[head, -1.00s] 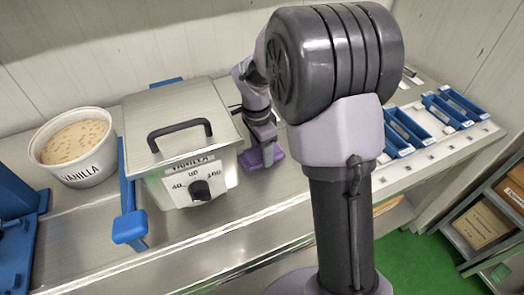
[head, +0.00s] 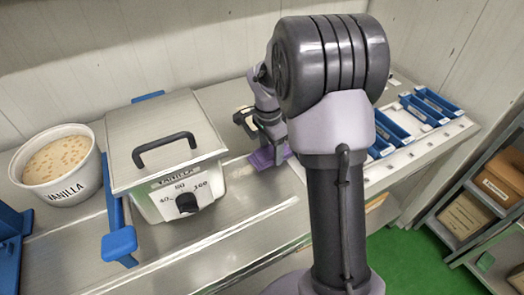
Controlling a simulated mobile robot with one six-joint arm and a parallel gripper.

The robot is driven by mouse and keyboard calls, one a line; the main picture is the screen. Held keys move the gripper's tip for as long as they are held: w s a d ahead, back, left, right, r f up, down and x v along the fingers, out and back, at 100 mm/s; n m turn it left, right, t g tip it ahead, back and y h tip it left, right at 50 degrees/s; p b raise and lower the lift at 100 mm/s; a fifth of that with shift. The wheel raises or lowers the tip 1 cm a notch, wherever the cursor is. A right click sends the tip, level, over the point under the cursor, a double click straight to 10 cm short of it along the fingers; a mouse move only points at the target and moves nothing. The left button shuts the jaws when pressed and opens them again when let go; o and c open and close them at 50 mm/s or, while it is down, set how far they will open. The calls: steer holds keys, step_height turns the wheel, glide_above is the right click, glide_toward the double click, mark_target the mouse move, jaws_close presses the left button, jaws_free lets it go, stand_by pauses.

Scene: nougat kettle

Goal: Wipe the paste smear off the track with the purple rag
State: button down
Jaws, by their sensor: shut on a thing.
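The purple rag (head: 267,158) lies low at the counter surface, to the right of the kettle and apart from it. My gripper (head: 270,146) points down and is shut on the rag, whose lower part spreads out beneath the fingers. The metal track (head: 237,183) runs along the counter past the front of the kettle. I cannot make out the paste smear; the rag, gripper and arm cover part of the track.
The nougat kettle (head: 170,145) with a black lid handle stands left of the gripper. A blue stop (head: 119,243) and a vanilla tub (head: 62,182) are further left. Blue trays (head: 432,107) lie at the right. A shelf with boxes (head: 466,213) stands at the lower right.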

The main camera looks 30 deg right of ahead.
mark_target(271, 151)
step_height(271, 151, up, 6)
steer(key=p, duration=0.4)
stand_by(0.3)
step_height(271, 151, up, 3)
steer(key=p, duration=0.2)
steer(key=shift+p, duration=0.4)
